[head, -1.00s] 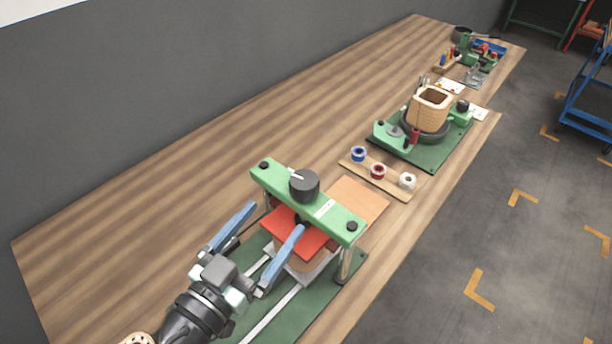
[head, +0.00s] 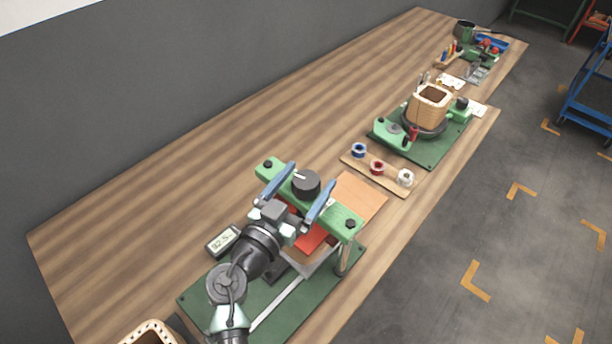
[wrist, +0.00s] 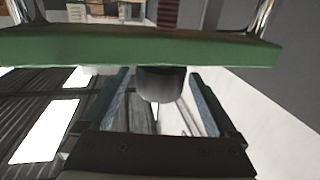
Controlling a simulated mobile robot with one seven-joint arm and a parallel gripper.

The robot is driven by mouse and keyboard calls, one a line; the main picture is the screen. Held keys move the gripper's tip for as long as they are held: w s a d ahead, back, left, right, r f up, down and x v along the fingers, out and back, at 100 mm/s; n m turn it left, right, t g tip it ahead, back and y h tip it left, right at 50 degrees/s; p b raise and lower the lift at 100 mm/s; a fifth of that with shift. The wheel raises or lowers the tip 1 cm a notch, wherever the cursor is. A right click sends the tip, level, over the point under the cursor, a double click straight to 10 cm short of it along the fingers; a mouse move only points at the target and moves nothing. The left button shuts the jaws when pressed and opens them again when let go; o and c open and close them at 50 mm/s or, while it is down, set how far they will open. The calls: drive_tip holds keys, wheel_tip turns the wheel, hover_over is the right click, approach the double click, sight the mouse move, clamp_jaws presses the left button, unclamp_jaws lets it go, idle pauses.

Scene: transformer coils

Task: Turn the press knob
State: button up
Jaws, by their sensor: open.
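The press knob (head: 306,189) is a dark round knob with a white pointer mark, on top of the green crossbeam (head: 346,218) of the press. In the wrist view the knob (wrist: 160,84) shows beneath the green beam (wrist: 140,47), between the two blue fingers. My gripper (head: 313,174) is open, with one finger on each side of the knob. A gap seems to remain between the fingers and the knob; I cannot tell whether either touches. A red plate (head: 310,239) lies under the beam, partly hidden by my gripper.
A small display (head: 223,241) lies left of the press's green base (head: 205,298). Beyond the press are a spool board (head: 383,180) with blue, red and white spools, and a winding fixture with a wooden coil form (head: 430,107). The wooden table (head: 180,185) is clear at the left.

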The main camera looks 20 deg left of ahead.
drive_tip(key=c, duration=1.4)
drive_tip(key=shift+d+f+y, duration=0.1)
drive_tip(key=shift+f+y, duration=0.05)
drive_tip(key=shift+y, duration=0.15)
